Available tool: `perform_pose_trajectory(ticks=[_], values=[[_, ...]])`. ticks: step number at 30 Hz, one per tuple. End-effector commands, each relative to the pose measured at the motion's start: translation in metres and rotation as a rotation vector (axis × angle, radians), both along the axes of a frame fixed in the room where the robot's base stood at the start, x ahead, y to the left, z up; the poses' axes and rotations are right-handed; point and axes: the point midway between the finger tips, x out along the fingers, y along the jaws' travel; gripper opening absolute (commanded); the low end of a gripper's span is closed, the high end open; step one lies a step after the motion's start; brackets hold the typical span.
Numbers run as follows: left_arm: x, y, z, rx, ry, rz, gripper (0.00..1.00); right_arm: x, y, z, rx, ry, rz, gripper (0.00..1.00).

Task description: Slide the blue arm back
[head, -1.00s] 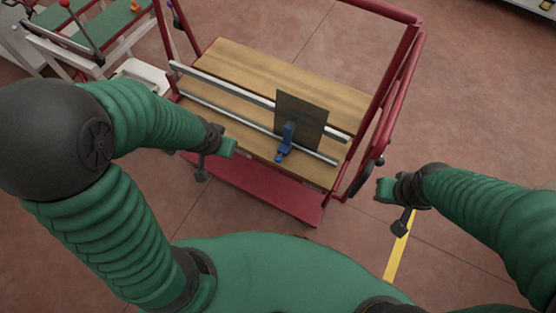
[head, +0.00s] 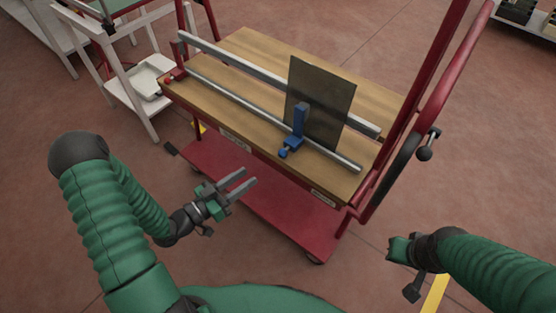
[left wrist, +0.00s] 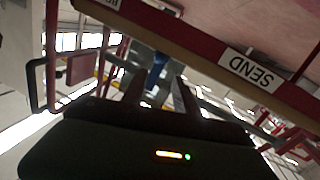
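The blue arm (head: 299,122) stands upright on the front metal rail (head: 230,100) of the wooden-topped cart, toward its right end. Its lower blue knob (head: 284,153) points to the front. A dark flat panel (head: 322,98) stands upright just behind it. My left gripper (head: 249,178) is open and empty, in front of the cart and to the lower left of the blue arm, apart from it. In the left wrist view a small blue part (left wrist: 157,68) shows beyond the two fingers. My right gripper (head: 398,250) is at the lower right, away from the cart; its fingers are not clear.
The wooden top (head: 255,52) has a second rail behind the front one. A red frame (head: 430,100) rises on the right side. A red lower shelf (head: 225,170) juts out under the top near my left gripper. A white stand (head: 140,75) is at the left.

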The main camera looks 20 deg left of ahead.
Motion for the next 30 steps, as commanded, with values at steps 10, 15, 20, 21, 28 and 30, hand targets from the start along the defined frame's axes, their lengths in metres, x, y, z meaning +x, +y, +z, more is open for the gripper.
perform_pose_trajectory(ticks=[10, 15, 20, 21, 28, 30], values=[[0.078, -0.048, -0.003, 0.002, -0.001, -0.003, 0.35, 0.000, 0.000, -0.022, 0.000, 0.001, 0.000, 0.00], [0.102, -0.063, -0.002, 0.001, 0.000, -0.001, 0.35, 0.000, 0.000, -0.028, 0.000, 0.001, 0.000, 0.00], [0.110, -0.067, -0.001, 0.002, 0.001, 0.001, 0.35, 0.000, 0.000, -0.028, 0.000, 0.001, 0.000, 0.00], [0.110, -0.067, -0.001, 0.001, 0.002, 0.001, 0.35, 0.000, 0.000, -0.028, 0.000, 0.001, 0.000, 0.00], [0.110, -0.067, 0.000, 0.002, 0.003, 0.000, 0.26, 0.000, 0.000, -0.028, 0.000, 0.001, 0.000, 0.00], [0.110, -0.067, -0.001, 0.002, 0.003, 0.000, 0.17, 0.000, 0.000, -0.028, 0.000, 0.001, 0.000, 0.00]])
